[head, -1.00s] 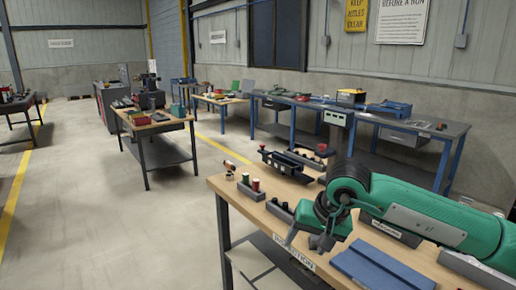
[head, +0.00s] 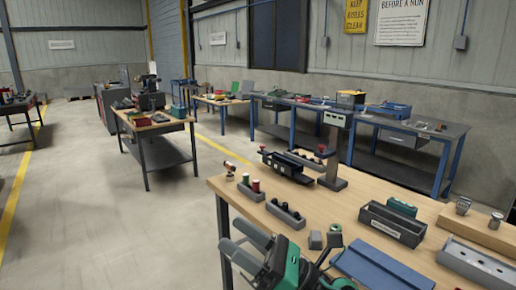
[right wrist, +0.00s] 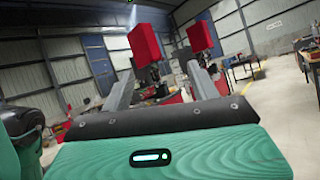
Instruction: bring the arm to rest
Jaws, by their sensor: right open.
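My right gripper (head: 230,232) is low in the head view, off the near left edge of the wooden bench (head: 345,200). Its dark grey fingers point left and stand apart, with nothing between them. My green right arm (head: 290,272) comes up from the bottom edge. In the right wrist view the gripper (right wrist: 173,42) also shows open, with red pads on its two spread fingers and the workshop behind. My left gripper is not in view.
On the bench are a grey labelled bin (head: 392,228), a blue flat piece (head: 368,266), a grey holder with several dark pegs (head: 286,213) and an upright stand (head: 333,155). Open floor (head: 130,235) lies left of the bench.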

